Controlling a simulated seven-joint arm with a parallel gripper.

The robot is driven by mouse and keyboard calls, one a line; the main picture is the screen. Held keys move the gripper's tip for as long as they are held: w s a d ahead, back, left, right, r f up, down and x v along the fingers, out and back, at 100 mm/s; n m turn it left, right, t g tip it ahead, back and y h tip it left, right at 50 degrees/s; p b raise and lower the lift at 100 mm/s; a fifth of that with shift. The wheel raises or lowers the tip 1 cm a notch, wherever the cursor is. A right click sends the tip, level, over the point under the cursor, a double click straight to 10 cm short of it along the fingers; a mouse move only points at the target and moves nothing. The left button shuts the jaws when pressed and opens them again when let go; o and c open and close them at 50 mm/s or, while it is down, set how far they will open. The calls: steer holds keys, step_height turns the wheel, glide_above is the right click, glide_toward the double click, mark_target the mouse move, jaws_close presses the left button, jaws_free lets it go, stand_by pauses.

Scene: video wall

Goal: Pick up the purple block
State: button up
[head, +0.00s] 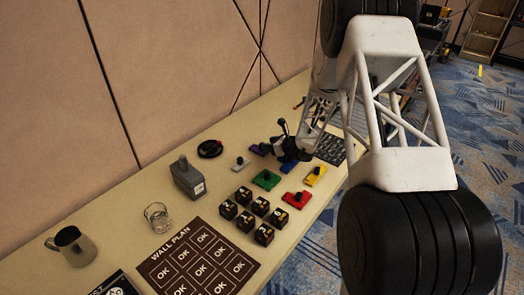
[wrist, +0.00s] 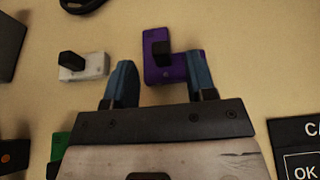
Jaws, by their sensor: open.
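The purple block (wrist: 180,66) has a dark upright knob and lies on the table. In the wrist view it sits just beyond the gap between my fingertips, nearer the right finger, which overlaps part of its edge. I cannot tell the exact height of the fingers above the table.
A white block (wrist: 84,68) lies left of the purple one. Green (head: 266,180), red (head: 297,200), yellow (head: 316,176) and blue (head: 289,164) blocks stand nearby.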

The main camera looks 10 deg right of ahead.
steer(key=shift+w, duration=0.1)
steer(key=shift+x, duration=2.4)
jaws_close()
steer(key=shift+r, duration=0.1)
steer(key=shift+r, duration=4.85)
